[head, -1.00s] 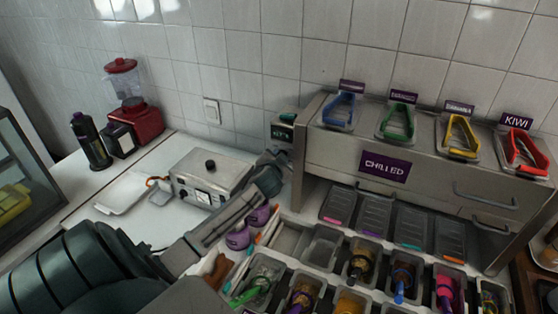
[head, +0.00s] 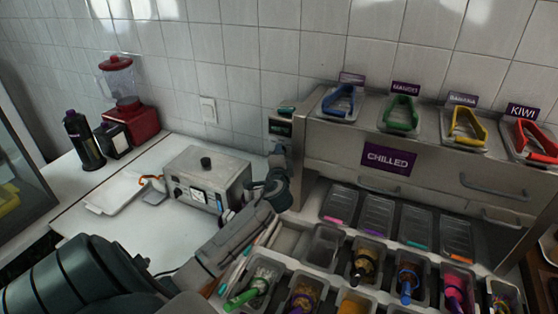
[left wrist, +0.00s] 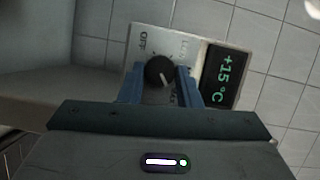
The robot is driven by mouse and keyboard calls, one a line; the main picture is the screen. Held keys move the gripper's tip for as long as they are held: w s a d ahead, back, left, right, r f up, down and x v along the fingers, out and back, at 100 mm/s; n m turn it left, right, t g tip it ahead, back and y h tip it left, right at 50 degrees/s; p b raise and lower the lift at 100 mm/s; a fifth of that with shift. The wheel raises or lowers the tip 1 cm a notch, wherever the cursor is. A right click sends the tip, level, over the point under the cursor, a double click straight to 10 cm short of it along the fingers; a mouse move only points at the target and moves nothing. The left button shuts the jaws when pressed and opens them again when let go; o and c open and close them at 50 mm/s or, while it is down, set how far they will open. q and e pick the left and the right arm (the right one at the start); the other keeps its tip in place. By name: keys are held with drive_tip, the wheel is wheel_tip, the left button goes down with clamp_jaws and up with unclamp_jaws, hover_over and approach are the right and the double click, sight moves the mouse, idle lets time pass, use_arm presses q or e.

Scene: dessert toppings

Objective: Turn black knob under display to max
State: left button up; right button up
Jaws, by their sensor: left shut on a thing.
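The black knob (left wrist: 159,71) sits on a pale control panel (left wrist: 150,38) in the left wrist view, with OFF and other, partly hidden labels around it. Its white pointer line points toward the bottom of that picture. The display (left wrist: 224,78) beside it reads +15 °C in green. My left gripper (left wrist: 160,84) has its blue fingers on both sides of the knob and is shut on it. In the head view the left gripper (head: 280,158) is just below the display (head: 281,128), and hides the knob. My right gripper is not in view.
The panel is at the left end of the chilled cabinet (head: 430,165), which has several coloured tongs on top. Below stand topping bins (head: 327,247). A metal box with a black knob on top (head: 206,163) stands left of my arm. A red blender (head: 130,110) is farther back.

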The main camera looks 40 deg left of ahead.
use_arm(q)
drive_tip(key=shift+f+m+b, duration=0.15)
drive_tip(key=shift+m+b, duration=0.15)
drive_tip(key=shift+m, duration=0.2)
drive_tip(key=o, duration=1)
drive_tip(key=shift+c, duration=0.2)
drive_tip(key=b+v, duration=0.3)
drive_tip(key=v, duration=0.7)
drive_tip(key=shift+s+d+f+b, duration=0.2)
drive_tip(key=shift+s+d+b, duration=0.1)
drive_tip(key=shift+b, duration=0.1)
